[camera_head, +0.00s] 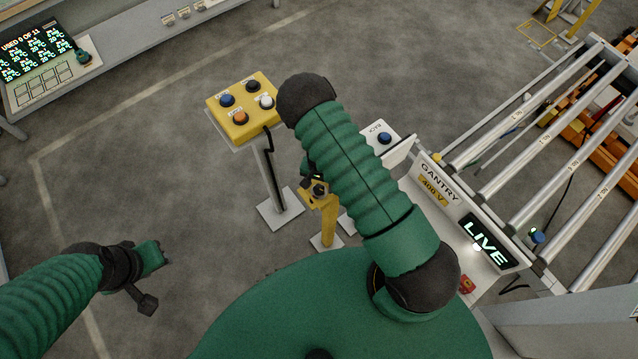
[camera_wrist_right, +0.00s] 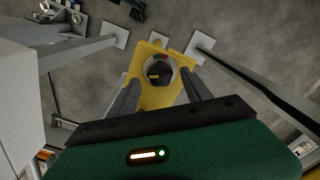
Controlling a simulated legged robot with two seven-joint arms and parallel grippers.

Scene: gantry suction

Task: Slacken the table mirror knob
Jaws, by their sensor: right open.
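A round black knob (camera_wrist_right: 160,71) with a small yellow mark sits in a pale ring on a yellow plate. In the head view it shows as a dark knob (camera_head: 319,189) on a yellow post (camera_head: 328,215), partly hidden by my right arm. No label naming it and no mirror can be made out. My right gripper (camera_wrist_right: 161,81) is open, with one finger on each side of the knob in the wrist view. Whether the fingers touch it cannot be told. My left gripper (camera_head: 149,279) is at the lower left, away from the knob; its jaw gap is unclear.
A yellow button box (camera_head: 243,106) on a pedestal stands left of my right arm. A white panel with a blue button (camera_head: 384,138) is to its right. A gantry sign (camera_head: 438,180) and roller conveyor (camera_head: 530,130) fill the right.

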